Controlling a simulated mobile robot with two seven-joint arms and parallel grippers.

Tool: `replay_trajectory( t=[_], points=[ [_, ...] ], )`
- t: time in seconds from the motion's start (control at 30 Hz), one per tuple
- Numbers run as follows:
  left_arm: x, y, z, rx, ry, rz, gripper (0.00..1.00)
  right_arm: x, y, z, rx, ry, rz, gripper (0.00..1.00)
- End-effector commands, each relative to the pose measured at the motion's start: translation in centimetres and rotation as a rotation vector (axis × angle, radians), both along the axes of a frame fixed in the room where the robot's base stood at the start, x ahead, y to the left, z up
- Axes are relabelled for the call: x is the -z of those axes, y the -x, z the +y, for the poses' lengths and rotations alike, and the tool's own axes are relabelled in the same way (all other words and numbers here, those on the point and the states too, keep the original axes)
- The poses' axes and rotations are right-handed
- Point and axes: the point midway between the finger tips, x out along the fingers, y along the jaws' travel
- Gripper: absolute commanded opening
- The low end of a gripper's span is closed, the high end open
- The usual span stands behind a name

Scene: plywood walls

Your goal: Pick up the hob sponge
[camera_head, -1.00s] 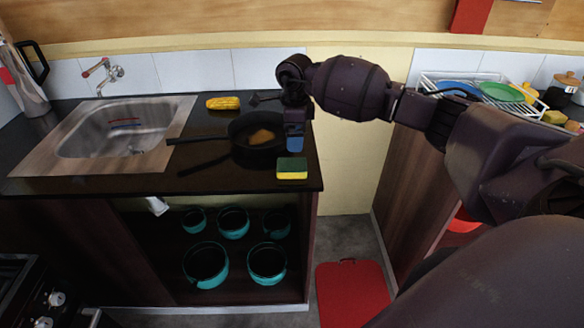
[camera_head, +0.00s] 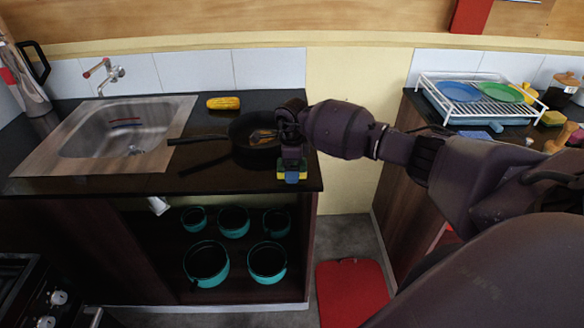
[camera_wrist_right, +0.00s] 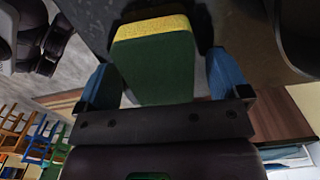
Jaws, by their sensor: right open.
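The hob sponge, green with a yellow layer, lies on the dark counter (camera_head: 230,183) at its front right corner. In the head view it is mostly hidden behind my right gripper (camera_head: 292,177), with a little yellow showing at the side (camera_head: 281,175). In the right wrist view the sponge (camera_wrist_right: 155,68) sits between the two blue-tipped fingers of my right gripper (camera_wrist_right: 164,76). The jaws are open, one finger on each side of it, with a small gap visible at the right finger. My left gripper is not in view.
A dark pan (camera_head: 245,140) with its handle to the left stands just behind the gripper. A yellow corn-like item (camera_head: 223,103) lies near the wall. A sink (camera_head: 125,130) is at left. Teal pots (camera_head: 233,222) fill the shelf below. A dish rack (camera_head: 475,98) stands at right.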

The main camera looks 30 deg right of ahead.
Motion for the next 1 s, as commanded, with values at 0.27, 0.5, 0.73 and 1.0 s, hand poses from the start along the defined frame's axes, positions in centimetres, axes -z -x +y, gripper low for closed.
replay_trajectory(
  t=[0.27,0.5,0.73,1.0],
  points=[
    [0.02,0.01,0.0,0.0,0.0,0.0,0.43,0.17,0.0,-0.01,0.0,-0.001,-0.001,0.92],
    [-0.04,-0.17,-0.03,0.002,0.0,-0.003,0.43,0.16,0.0,-0.01,0.0,0.0,0.0,0.55],
    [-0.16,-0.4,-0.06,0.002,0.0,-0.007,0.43,0.15,0.0,-0.01,0.0,0.0,0.0,0.41],
    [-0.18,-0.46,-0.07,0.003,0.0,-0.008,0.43,-0.34,-0.05,-0.03,0.0,0.0,-0.002,0.41]
  ],
)
